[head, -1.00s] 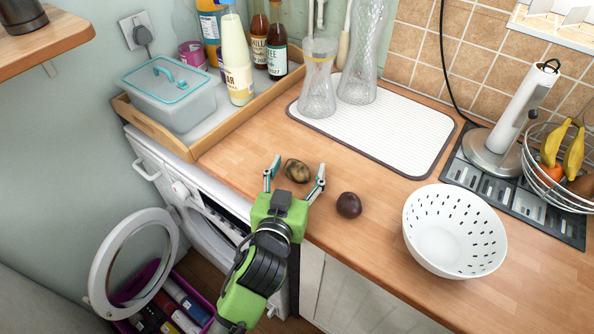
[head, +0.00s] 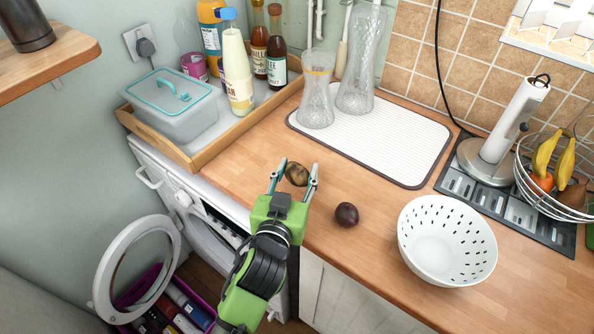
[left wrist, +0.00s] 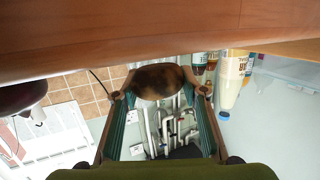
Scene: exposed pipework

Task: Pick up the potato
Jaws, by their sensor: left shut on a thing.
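The potato (head: 297,174), brownish-yellow with dark patches, is at the front part of the wooden worktop in the head view. My left gripper (head: 296,178) reaches in from the front, with one finger on each side of the potato, shut on it. In the left wrist view the potato (left wrist: 159,80) sits between the two fingertips of the left gripper (left wrist: 160,92), which meet its sides. The potato appears to be still at worktop level. My right gripper is in neither view.
A dark round plum-like item (head: 346,214) lies right of the potato. A white colander (head: 447,240) stands farther right. Behind are a white drying mat (head: 400,140) with glass vessels and a wooden tray (head: 190,158) with bottles. An open washer door (head: 137,268) is below left.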

